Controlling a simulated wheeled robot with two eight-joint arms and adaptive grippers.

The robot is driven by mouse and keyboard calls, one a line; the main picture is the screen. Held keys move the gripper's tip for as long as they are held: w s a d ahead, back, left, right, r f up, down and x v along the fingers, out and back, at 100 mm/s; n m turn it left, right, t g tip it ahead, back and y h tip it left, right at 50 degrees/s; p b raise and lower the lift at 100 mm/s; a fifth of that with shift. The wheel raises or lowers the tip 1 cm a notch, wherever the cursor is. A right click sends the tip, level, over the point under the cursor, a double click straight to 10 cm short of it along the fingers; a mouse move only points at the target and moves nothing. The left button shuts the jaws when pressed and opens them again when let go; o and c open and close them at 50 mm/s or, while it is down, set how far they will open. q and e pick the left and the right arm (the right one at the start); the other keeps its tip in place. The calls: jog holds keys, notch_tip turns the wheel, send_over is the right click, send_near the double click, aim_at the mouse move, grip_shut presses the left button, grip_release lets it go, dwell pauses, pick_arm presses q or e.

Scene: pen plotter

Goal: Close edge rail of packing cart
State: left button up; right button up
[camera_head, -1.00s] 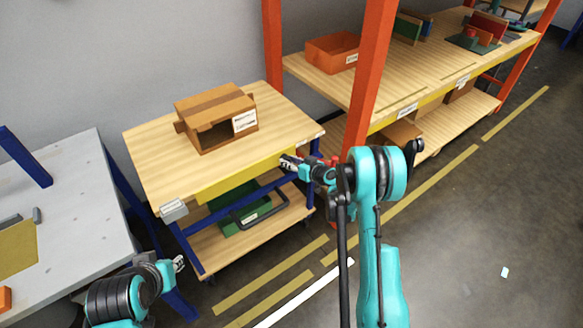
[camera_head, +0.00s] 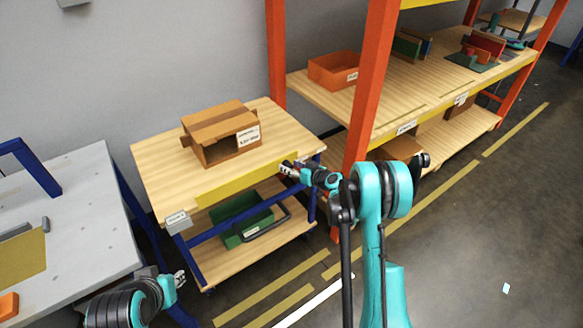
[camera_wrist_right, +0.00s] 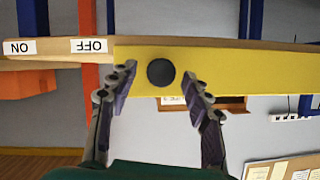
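The packing cart (camera_head: 160,160) has a wooden top and a blue frame. The yellow edge rail (camera_head: 235,184) runs along its front edge. In the right wrist view the rail (camera_wrist_right: 225,70) fills the upper middle and carries a dark round knob (camera_wrist_right: 161,72). My right gripper (camera_head: 287,168) is at the rail's right end. In its wrist view (camera_wrist_right: 160,82) the fingers are apart on either side of the knob, with gaps showing. My left gripper (camera_head: 180,279) is at the lower left, away from the cart; its fingers are too small to judge.
A cardboard box (camera_head: 223,140) sits on the cart top, a green crate (camera_head: 236,222) on its lower shelf. An orange rack post (camera_head: 368,90) stands close right of the cart. A grey table (camera_head: 85,215) is at left. ON and OFF labels (camera_wrist_right: 88,46) show upside down.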

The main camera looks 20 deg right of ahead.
jog(key=shift+s, duration=0.1)
jog(key=v, duration=1.2)
jog(key=s+a+r+g+h, duration=0.1)
jog(key=s+a+r+g, duration=0.1)
jog(key=s+a+r, duration=0.4)
jog(key=s+a+r+g+h, duration=0.15)
jog(key=s+r, duration=0.25)
jog(key=s, duration=0.4)
jog(key=s+m+g+h, duration=0.1)
jog(key=s+m+h, duration=0.1)
jog(key=s, duration=1.5)
jog(key=shift+s+a+g+h, duration=0.2)
jog(key=shift+s+g+h, duration=0.15)
jog(key=shift+h, duration=0.2)
